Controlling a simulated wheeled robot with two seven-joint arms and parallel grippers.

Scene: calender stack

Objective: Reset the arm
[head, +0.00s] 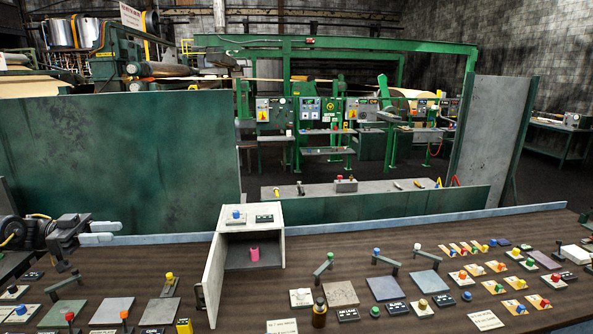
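My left gripper (100,233) is at the left edge of the picture, above the back left part of the brown console. Its two pale fingers point right with a narrow gap between them and nothing held. It is well to the left of the small grey box and touches no control that I can see. My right gripper is not in view.
A grey box (282,238) with its door (215,278) open holds a pink object (254,254). Buttons, levers and plates cover the console (400,237). A brown bottle (319,313) stands at the front. A green panel (120,160) rises behind.

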